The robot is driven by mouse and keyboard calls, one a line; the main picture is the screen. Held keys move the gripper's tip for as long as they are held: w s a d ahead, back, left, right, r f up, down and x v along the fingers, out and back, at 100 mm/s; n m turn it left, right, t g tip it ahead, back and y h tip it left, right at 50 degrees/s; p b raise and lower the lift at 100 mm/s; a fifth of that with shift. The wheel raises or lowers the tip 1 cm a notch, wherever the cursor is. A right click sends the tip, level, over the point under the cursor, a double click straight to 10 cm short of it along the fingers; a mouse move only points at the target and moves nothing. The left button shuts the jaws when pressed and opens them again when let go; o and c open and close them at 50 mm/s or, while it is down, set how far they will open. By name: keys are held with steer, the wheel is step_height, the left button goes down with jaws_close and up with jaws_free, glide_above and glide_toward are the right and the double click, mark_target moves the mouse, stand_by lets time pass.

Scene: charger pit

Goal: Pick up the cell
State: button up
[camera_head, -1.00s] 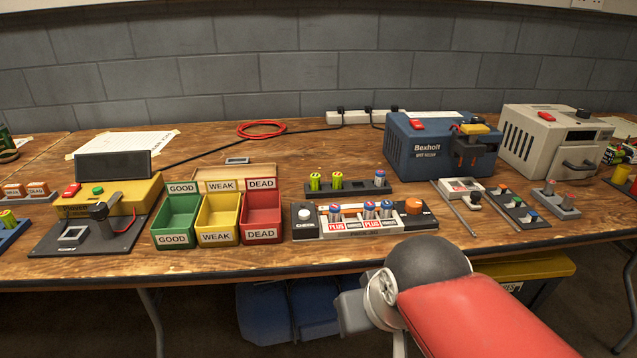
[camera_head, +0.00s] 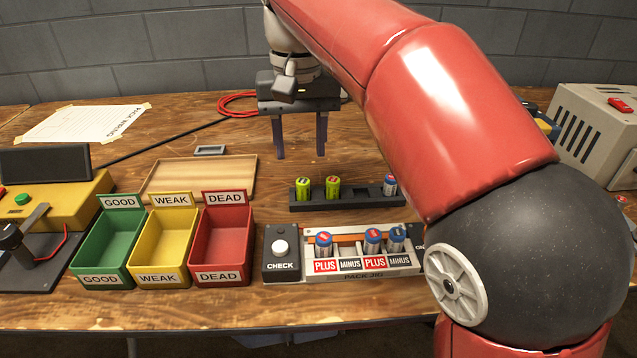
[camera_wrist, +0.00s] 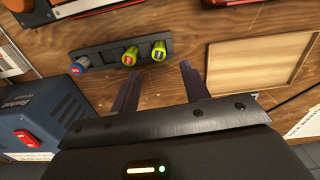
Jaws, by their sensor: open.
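Two green cells stand in the black rack (camera_head: 309,199): the left green cell (camera_head: 302,187) and the right green cell (camera_head: 333,186). A blue-topped cell (camera_head: 390,184) stands at the rack's right end. Several more blue-topped cells, such as this one (camera_head: 323,243), sit in the PLUS/MINUS pack jig (camera_head: 370,266). My gripper (camera_head: 301,155) hangs open and empty above the bench, behind the rack. In the wrist view my open fingers (camera_wrist: 156,84) point towards the rack (camera_wrist: 103,57), with the green cells (camera_wrist: 130,56) just beyond them. I cannot tell which cell the task means.
Green, yellow and red bins (camera_head: 221,253) labelled GOOD, WEAK and DEAD stand left of the jig. An empty wooden tray (camera_head: 194,186) lies behind them. A CHECK button box (camera_head: 282,259) adjoins the jig.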

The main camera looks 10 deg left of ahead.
mark_target(303, 181)
step_height(303, 181, down, 7)
steer(key=shift+s+d+r+b, duration=0.1)
steer(key=shift+r+b, duration=0.1)
steer(key=shift+b, duration=0.45)
jaws_close()
